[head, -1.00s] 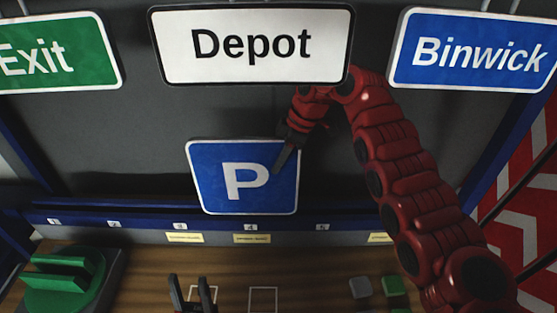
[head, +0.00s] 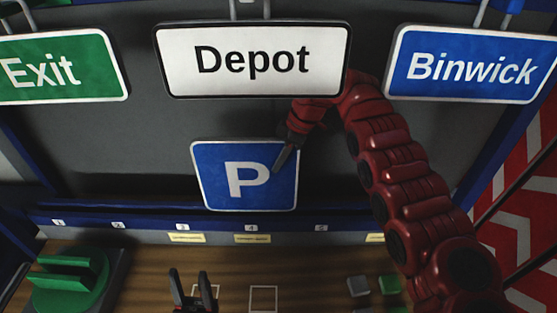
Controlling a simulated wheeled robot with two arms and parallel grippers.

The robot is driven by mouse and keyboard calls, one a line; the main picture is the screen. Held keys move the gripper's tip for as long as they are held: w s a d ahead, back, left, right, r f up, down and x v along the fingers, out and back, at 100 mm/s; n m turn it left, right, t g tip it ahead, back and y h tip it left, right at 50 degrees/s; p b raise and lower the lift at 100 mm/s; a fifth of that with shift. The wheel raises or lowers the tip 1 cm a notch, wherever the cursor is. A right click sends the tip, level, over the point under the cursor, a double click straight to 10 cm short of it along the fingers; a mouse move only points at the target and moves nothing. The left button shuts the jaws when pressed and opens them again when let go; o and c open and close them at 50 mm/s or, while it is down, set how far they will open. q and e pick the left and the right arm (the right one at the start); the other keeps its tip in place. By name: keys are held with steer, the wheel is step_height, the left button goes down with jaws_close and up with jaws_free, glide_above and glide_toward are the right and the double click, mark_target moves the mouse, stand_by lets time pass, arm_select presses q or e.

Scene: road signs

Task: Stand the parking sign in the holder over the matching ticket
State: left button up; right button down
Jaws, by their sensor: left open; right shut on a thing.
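The parking sign (head: 225,190) is a blue square with a white P, held roughly upright in front of the grey back panel. My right gripper (head: 284,160) is shut on its right edge. The sign's lower edge appears just above a blue rail (head: 88,221) with numbered white labels; I cannot tell whether they touch. Pale yellow tickets sit below the rail under label 3 (head: 186,238) and label 4 (head: 253,239), with another ticket (head: 375,238) further right. Their print is too small to read. My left gripper (head: 193,288) is open and empty at the bottom, over the wooden top.
Exit (head: 85,68), Depot (head: 325,62) and Binwick (head: 440,85) signs hang above. A green slotted block (head: 70,285) stands at the lower left. Small grey (head: 358,286) and green (head: 389,284) blocks lie at the lower right. A red-and-white chevron panel (head: 525,215) is at the right.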

steer(key=shift+f+b, duration=2.1)
steer(key=shift+f, duration=0.75)
steer(key=shift+f+b, duration=0.3)
steer(key=shift+f, duration=0.1)
steer(key=c, duration=0.7)
jaws_free()
